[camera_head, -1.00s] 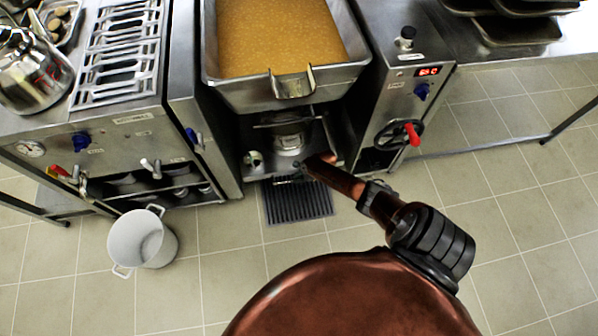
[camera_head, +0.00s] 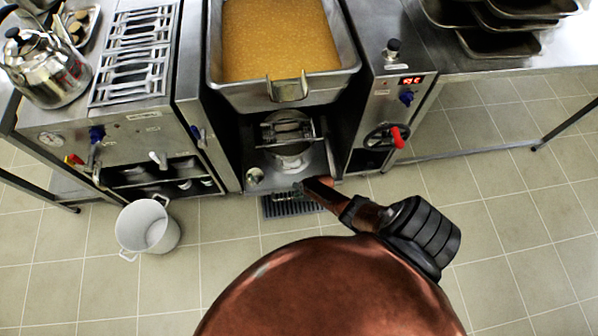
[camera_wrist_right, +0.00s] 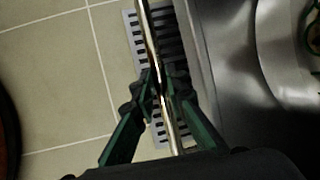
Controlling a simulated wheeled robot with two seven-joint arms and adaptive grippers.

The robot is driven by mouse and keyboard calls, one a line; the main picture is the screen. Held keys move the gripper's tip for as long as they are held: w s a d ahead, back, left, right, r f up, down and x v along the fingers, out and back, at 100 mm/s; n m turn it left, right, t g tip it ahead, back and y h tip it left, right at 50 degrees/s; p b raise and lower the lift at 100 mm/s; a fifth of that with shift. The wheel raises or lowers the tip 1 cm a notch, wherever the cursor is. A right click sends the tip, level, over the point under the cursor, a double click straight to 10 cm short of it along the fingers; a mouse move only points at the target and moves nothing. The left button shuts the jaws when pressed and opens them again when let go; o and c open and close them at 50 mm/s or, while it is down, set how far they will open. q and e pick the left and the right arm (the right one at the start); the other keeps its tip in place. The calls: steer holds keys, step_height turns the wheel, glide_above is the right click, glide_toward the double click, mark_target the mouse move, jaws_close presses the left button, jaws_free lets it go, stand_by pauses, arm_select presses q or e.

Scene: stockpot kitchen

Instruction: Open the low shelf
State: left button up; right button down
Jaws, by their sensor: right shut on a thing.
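The low shelf (camera_head: 315,178) is a metal pull-out under the big pan, extended part way out over the floor grate. A round metal fitting (camera_head: 289,155) stands on it. My right gripper (camera_head: 299,190) is at the shelf's front edge. In the right wrist view its green-black fingers (camera_wrist_right: 160,92) are shut on a shiny thin bar, the shelf handle (camera_wrist_right: 151,35). The shelf's metal surface (camera_wrist_right: 225,60) shows to the right of the bar there. My left gripper is not in view.
A pan of yellow-orange liquid (camera_head: 280,40) sits above the shelf. A floor grate (camera_head: 285,208) lies under the front edge. A white pot (camera_head: 146,228) stands on the floor at left. A red-handled wheel (camera_head: 385,137) is on the right cabinet. Tiled floor is free at right.

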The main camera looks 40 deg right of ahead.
arm_select(q)
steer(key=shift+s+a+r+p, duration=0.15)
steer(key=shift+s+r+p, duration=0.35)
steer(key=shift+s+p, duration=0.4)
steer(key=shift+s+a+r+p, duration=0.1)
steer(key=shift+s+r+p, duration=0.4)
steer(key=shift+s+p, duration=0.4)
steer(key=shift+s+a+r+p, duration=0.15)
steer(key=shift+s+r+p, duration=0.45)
steer(key=shift+p, duration=0.45)
arm_select(e)
steer(key=s+a, duration=0.9)
steer(key=s, duration=0.3)
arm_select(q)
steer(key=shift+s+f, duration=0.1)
arm_select(e)
steer(key=shift+s+a, duration=0.1)
steer(key=shift+s, duration=0.05)
steer(key=c, duration=1.9)
jaws_free()
steer(key=shift+c, duration=0.2)
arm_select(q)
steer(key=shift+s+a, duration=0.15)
arm_select(e)
steer(key=shift+r, duration=0.1)
